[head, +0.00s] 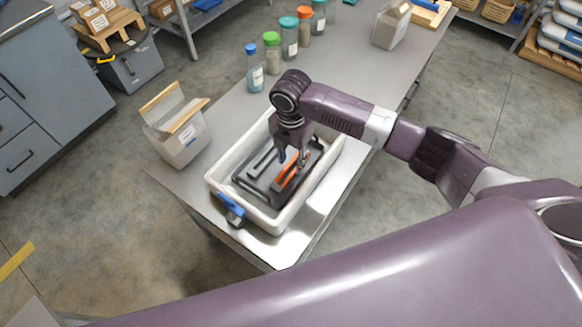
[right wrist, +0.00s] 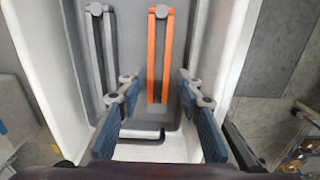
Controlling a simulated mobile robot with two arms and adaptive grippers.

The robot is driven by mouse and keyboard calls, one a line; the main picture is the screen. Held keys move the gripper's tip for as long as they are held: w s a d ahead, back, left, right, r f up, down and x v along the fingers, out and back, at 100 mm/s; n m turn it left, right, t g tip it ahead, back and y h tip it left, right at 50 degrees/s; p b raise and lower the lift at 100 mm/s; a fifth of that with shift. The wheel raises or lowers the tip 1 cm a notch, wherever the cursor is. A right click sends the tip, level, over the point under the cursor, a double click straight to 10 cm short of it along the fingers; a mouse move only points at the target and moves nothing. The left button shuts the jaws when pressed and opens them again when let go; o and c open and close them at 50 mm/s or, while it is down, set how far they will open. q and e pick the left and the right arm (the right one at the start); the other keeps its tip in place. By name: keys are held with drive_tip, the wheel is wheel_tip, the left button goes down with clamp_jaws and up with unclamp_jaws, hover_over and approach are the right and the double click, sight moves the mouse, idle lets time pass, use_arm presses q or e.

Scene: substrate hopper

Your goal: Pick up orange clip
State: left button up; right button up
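The orange clip (head: 288,178) lies in a dark insert inside the white tray (head: 218,185) on the metal table. In the right wrist view the orange clip (right wrist: 151,70) is long and narrow, with a grey round end at the top. A similar grey clip (right wrist: 109,55) lies to its left. My right gripper (head: 292,160) points down into the tray, just over the orange clip. In the right wrist view my right gripper (right wrist: 163,95) is open, its fingers on either side of the orange clip's lower end with nothing between them gripped. My left gripper is out of view.
A blue and black clamp (head: 231,208) sits at the tray's near-left corner. An open grey bin (head: 184,145) stands left of the tray. Several capped bottles (head: 272,55) line the table behind it. Another grey box (head: 390,28) stands farther back.

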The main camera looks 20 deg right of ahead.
sight(291, 166)
wheel_tip(291, 166, down, 3)
drive_tip(key=shift+w+r, duration=0.1)
drive_tip(key=shift+w+f, duration=0.1)
drive_tip(key=shift+f, duration=0.4)
drive_tip(key=c, duration=0.8)
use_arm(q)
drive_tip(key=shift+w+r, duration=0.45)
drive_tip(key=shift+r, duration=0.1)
use_arm(e)
drive_tip(key=shift+r, duration=0.15)
drive_tip(key=shift+c, duration=0.5)
